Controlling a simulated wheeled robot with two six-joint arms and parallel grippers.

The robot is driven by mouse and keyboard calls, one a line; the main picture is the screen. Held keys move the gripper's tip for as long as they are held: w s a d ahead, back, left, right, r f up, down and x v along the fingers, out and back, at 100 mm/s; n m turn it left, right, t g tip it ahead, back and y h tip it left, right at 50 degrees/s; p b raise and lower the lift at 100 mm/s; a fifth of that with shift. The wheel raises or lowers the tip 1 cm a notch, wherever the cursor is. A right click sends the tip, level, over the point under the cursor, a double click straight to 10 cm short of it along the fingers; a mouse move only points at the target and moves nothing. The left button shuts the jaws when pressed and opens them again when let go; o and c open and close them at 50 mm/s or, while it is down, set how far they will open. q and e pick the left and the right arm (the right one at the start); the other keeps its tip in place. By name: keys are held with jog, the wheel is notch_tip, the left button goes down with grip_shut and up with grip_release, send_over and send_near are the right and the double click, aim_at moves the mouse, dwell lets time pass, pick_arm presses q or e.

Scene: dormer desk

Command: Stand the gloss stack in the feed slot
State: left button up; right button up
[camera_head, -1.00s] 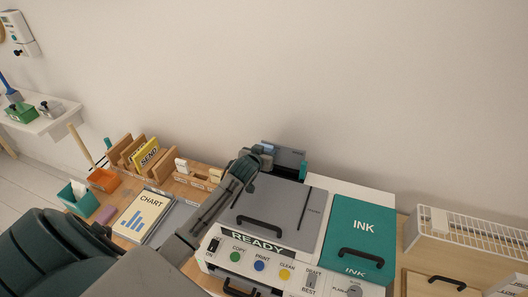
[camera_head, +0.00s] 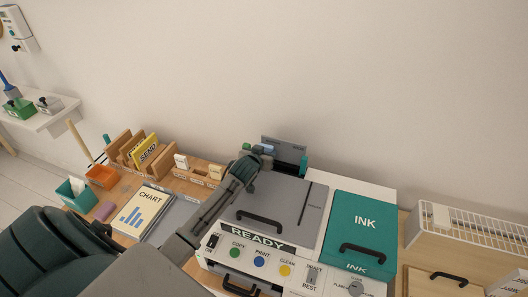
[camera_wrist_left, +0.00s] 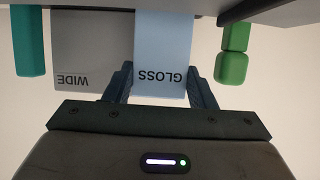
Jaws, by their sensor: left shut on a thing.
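The gloss stack (camera_wrist_left: 161,55), a pale blue slab lettered GLOSS, is between the two fingers of my left gripper (camera_wrist_left: 161,90) in the wrist view. The gripper is shut on it. In the head view my left gripper (camera_head: 259,158) is at the back edge of the printer, in front of an upright grey panel (camera_head: 284,148). Only a small pale blue bit of the stack (camera_head: 268,147) shows there. A grey surface lettered WIDE (camera_wrist_left: 88,60) is beside the stack in the wrist view. The feed slot's opening is hidden, so I cannot tell whether the stack is inside it. My right gripper is out of view.
A teal post (camera_wrist_left: 29,40) and green pieces (camera_wrist_left: 233,52) flank the stack. The printer (camera_head: 262,205) has a grey lid and a teal INK cover (camera_head: 364,222). A CHART booklet (camera_head: 146,212) and wooden sorters (camera_head: 150,155) lie left. A wire rack (camera_head: 475,228) is right.

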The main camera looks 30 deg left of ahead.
pick_arm(q)
jog(key=shift+f+b, duration=0.3)
jog(key=shift+f, duration=0.3)
jog(key=o, duration=1.1)
jog(key=shift+c, duration=0.2)
jog(key=shift+s, duration=0.1)
